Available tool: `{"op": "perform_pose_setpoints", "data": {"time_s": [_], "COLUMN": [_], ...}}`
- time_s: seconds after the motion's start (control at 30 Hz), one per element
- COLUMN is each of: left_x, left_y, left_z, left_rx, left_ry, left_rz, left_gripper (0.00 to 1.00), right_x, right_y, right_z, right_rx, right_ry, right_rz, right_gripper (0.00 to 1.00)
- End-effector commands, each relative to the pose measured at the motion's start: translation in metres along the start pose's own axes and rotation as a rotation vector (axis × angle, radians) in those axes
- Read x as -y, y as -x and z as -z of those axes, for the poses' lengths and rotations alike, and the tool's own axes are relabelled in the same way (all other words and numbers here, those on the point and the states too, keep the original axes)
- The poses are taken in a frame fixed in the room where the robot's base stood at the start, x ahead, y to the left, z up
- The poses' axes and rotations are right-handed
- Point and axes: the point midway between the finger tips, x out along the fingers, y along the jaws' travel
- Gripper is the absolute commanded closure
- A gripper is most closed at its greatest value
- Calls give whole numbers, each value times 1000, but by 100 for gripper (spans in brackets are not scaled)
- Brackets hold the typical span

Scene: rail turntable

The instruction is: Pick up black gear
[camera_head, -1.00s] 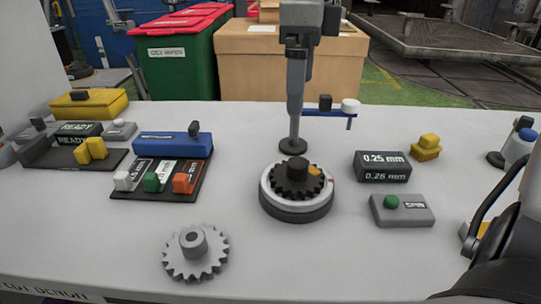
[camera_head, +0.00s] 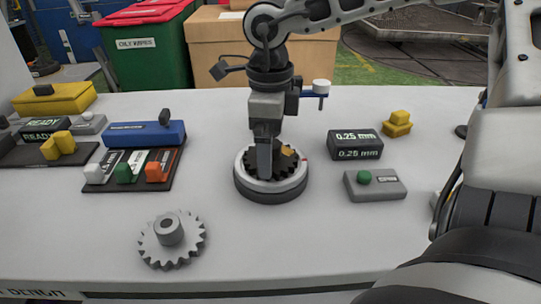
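The black gear (camera_head: 286,166) lies on the round turntable (camera_head: 270,190), which has a light ring and a dark base. My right gripper (camera_head: 265,165) reaches in from the right and points straight down at the gear's middle. Its fingers cover the gear's hub and part of its teeth. I see the fingers in line, so I cannot tell whether they are apart or closed on the hub. A small orange-yellow mark shows by the gear's right edge. My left gripper is not in view.
A grey gear (camera_head: 171,237) lies at the front left. A 0.25 mm block (camera_head: 355,145) and a green-button box (camera_head: 375,185) stand right. A tray with coloured switches (camera_head: 130,170) stands left. A blue bar with a white knob (camera_head: 321,87) is close behind my gripper.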

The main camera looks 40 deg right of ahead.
Motion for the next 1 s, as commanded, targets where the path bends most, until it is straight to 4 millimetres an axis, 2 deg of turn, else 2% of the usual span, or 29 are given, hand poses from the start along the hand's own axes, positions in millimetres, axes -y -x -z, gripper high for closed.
{"op": "perform_pose_setpoints", "data": {"time_s": [0.1,0.27,0.3,0.5,0.77,1.0], "left_x": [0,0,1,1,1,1], "left_y": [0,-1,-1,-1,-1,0], "left_z": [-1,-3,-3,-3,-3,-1], "left_rx": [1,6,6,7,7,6], "left_ry": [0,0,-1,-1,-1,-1], "left_rz": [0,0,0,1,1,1], "left_gripper": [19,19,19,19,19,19], "right_x": [-1,0,0,0,0,1], "right_y": [-7,-7,-6,-5,-3,18], "right_z": [0,0,0,-1,-1,-1], "right_rx": [1,1,1,4,4,7], "right_ry": [-1,-1,-1,0,0,-1], "right_rz": [-1,0,-1,1,2,5], "right_gripper": [0,0,3,55,55,55]}}
